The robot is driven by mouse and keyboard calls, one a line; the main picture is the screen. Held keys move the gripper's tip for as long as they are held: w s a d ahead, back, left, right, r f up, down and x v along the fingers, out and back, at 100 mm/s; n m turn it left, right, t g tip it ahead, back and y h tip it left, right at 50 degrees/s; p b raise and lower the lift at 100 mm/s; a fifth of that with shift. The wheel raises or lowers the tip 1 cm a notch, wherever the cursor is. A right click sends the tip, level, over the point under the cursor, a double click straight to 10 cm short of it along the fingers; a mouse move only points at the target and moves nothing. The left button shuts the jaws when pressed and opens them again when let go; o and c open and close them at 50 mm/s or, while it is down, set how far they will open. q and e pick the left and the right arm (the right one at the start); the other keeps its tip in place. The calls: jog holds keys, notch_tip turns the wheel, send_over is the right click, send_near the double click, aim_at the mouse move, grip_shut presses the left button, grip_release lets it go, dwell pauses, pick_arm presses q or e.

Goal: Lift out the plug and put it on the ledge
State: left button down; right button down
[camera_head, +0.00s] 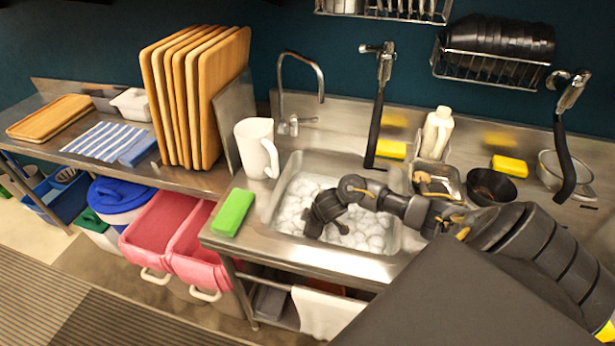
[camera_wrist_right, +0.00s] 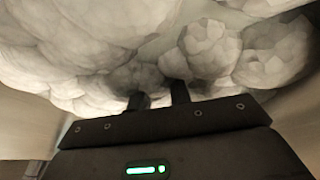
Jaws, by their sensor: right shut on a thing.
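My right arm reaches in from the right in the head view, and its gripper (camera_head: 318,228) is down in the sink (camera_head: 398,238), among white foam (camera_head: 362,222). In the right wrist view the dark fingers of this gripper (camera_wrist_right: 158,98) point into the foam (camera_wrist_right: 90,45), with their tips close together at its surface. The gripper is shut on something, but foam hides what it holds. The plug itself does not show in either view. The steel ledge (camera_head: 225,246) runs around the sink. My left gripper is not in view.
A green sponge (camera_head: 233,212) lies on the ledge left of the sink, near a white jug (camera_head: 257,148). A tap (camera_head: 293,122) stands behind the sink. A white bottle (camera_head: 436,132), yellow sponges (camera_head: 510,165) and a black bowl (camera_head: 490,186) are at right. Wooden boards (camera_head: 190,98) stand at left.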

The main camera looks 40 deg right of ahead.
notch_tip(320, 180, up, 10)
jog(key=shift+r+p, duration=0.1)
jog(key=shift+p, duration=0.85)
notch_tip(320, 180, up, 8)
jog(key=p, duration=0.9)
notch_tip(320, 180, up, 8)
jog(key=p, duration=0.1)
jog(key=shift+r+p, duration=0.25)
jog(key=shift+p, duration=0.15)
